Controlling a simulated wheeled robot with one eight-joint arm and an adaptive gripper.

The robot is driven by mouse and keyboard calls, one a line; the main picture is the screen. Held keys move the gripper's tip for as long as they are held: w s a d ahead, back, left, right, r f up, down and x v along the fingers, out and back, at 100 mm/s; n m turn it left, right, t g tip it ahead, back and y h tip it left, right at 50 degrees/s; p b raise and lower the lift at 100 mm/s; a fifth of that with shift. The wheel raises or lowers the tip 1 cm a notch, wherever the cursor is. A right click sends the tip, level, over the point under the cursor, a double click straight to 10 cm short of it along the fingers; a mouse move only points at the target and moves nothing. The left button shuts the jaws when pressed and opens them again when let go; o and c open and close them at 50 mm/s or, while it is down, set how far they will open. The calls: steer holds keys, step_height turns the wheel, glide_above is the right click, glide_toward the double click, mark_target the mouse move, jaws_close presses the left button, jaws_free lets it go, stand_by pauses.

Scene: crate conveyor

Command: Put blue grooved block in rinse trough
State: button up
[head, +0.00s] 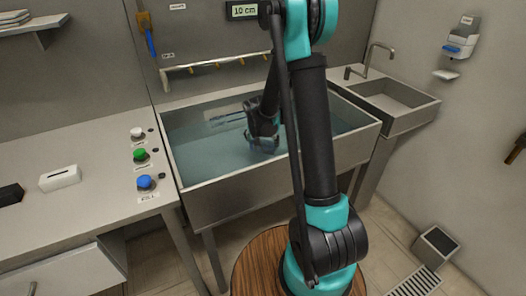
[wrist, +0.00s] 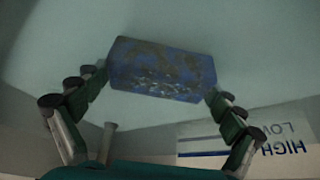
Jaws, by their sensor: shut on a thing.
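The blue grooved block (wrist: 160,70) is held between the two fingers of my gripper (wrist: 156,88) in the wrist view. Its face has dark and pale blotches. In the head view the rinse trough (head: 240,188) is a wide steel basin filled with bluish water. My gripper (head: 263,143) points down inside the trough's outline, near its middle. The block is mostly hidden there, and I cannot tell how far it is under the water. In the wrist view a panel marked HIGH and LOW (wrist: 245,142) shows beside the right finger.
A bench with white (head: 137,133), green (head: 140,155) and blue (head: 145,182) buttons stands left of the trough. A small sink (head: 395,98) adjoins on the right. A display (head: 243,11) reads 10 cm. A rail with hooks (head: 215,64) is behind the trough.

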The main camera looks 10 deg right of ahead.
mark_target(263, 150)
steer(key=shift+f, duration=2)
steer(key=shift+f, duration=0.1)
steer(key=o, duration=1.1)
steer(key=shift+c, duration=0.2)
steer(key=v, duration=1.2)
steer(key=shift+r, duration=0.2)
